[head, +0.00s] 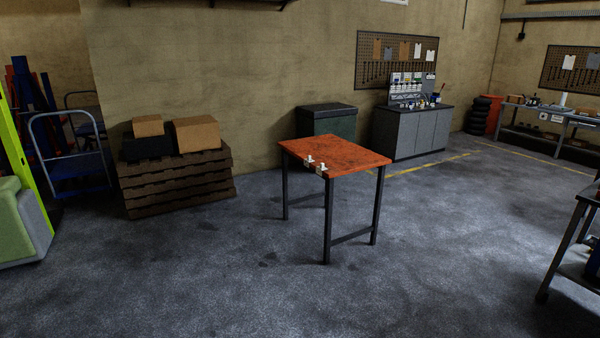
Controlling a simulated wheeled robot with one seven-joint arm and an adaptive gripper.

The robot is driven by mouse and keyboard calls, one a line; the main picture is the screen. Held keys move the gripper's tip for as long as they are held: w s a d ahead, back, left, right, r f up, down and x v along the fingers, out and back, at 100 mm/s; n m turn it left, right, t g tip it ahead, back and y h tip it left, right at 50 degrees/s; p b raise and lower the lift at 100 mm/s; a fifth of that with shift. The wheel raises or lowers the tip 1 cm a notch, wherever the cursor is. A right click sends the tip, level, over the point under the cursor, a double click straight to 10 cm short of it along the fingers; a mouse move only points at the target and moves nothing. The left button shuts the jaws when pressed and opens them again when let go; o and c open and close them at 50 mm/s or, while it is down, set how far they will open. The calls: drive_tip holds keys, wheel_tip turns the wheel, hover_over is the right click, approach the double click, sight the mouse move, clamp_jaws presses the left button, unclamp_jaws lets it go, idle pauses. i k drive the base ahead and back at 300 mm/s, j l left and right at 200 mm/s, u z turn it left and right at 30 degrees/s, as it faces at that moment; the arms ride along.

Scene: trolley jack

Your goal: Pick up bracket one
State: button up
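Two small whitish pieces sit close together at the near left edge of a table with an orange-brown top (345,153) and dark legs. They look like brackets: a left one (309,160) and a right one (321,169). They are too small to make out their shape, and I cannot tell which is bracket one. My gripper is not in view, and nothing is seen touching the pieces.
Open grey floor (190,270) surrounds the table. Pallets (178,182) with boxes stand to the left, beside a blue trolley (75,165). A dark bin (327,122) and grey cabinet (412,134) stand behind. A workbench (575,235) is at the right edge.

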sight(319, 169)
drive_tip(key=i+u, duration=0.3)
drive_tip(key=i, duration=1.35)
drive_tip(key=i+z, duration=0.15)
drive_tip(key=i, duration=0.35)
drive_tip(key=i+j+z, duration=0.15)
drive_tip(key=i, duration=0.35)
drive_tip(key=i+j+z, duration=0.2)
drive_tip(key=i, duration=0.25)
drive_tip(key=i+j+z, duration=0.15)
drive_tip(key=i, duration=0.35)
drive_tip(key=i+j+z, duration=0.6)
drive_tip(key=z, duration=0.15)
drive_tip(key=i+j+z, duration=0.35)
drive_tip(key=k+j, duration=0.05)
drive_tip(key=j, duration=0.05)
